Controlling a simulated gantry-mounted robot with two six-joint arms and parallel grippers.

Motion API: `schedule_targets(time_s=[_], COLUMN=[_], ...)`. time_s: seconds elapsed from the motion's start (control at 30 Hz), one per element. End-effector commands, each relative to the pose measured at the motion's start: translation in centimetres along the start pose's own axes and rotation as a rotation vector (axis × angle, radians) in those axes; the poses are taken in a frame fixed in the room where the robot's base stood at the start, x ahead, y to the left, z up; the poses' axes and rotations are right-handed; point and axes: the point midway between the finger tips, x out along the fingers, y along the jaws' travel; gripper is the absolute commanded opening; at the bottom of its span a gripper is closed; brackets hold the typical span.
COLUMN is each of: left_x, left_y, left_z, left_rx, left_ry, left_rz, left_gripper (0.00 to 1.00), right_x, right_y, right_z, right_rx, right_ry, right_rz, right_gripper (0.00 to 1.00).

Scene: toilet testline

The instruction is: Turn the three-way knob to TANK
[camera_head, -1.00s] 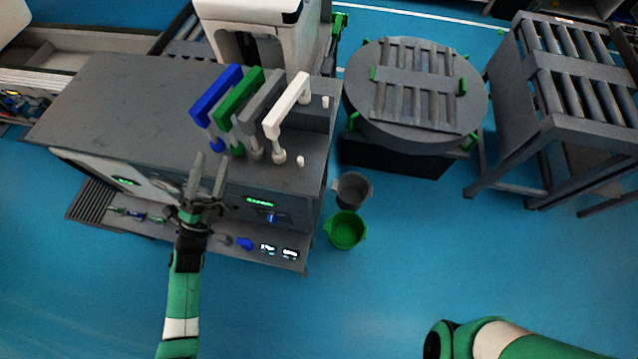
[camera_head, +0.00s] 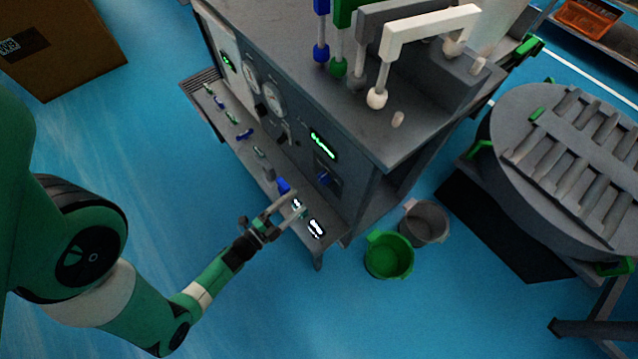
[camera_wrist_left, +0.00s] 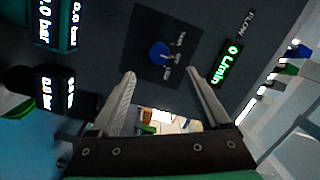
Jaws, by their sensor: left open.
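The three-way knob is a small blue knob (camera_head: 324,178) on the front panel of the grey test bench, below a green-lit display. In the left wrist view the blue knob (camera_wrist_left: 160,52) sits on a dark square plate with small white lettering, too blurred to read its setting. My left gripper (camera_head: 294,206) is open and empty, in front of the right end of the bench's lower ledge. In the left wrist view its open fingers (camera_wrist_left: 160,75) point towards the knob plate, with the knob showing between and beyond the tips. My right gripper is out of view.
The FLOW display (camera_wrist_left: 232,55) reads 0 L/min beside the knob. The ledge (camera_head: 228,122) carries small coloured valves and lit readouts (camera_head: 316,228). A green bucket (camera_head: 389,256) and a grey bucket (camera_head: 425,222) stand on the floor. Handles (camera_head: 430,32) rise from the bench top.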

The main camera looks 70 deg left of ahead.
Motion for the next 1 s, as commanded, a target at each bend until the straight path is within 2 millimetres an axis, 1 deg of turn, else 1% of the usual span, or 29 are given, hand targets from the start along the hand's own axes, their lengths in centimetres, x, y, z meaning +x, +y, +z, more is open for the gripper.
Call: schedule_targets(time_s=[0.1,0.2,0.3,0.4,0.5,0.57,0.83,0.87,1.0], left_x=[1.7,4.5,6.8,8.5,9.6,10.0,10.2,10.1,10.1], left_y=[0.5,0.5,0.5,0.4,0.3,0.3,0.2,0.2,0.2], left_z=[-0.4,-0.3,-0.2,-0.2,-0.2,-0.2,-0.2,-0.2,-0.2], left_rx=[-0.006,-0.004,-0.003,-0.004,-0.005,-0.005,-0.005,-0.005,-0.005], left_ry=[0.014,0.013,0.008,0.006,0.005,0.004,0.003,0.003,0.003], left_rz=[0.006,0.002,0.002,0.001,0.002,0.004,0.004,0.004,0.004], left_gripper=[0.80,0.80,0.80,0.80,0.80,0.80,0.80,0.76,0.51], right_x=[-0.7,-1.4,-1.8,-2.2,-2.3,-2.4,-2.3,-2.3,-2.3], right_y=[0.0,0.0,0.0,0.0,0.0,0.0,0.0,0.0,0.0], right_z=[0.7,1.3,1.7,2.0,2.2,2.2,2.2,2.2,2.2], right_rx=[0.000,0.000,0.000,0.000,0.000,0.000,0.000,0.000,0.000], right_ry=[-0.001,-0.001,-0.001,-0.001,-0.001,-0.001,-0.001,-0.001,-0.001], right_rz=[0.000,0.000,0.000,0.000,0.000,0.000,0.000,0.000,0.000], right_gripper=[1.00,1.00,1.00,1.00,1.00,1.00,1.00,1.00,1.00])
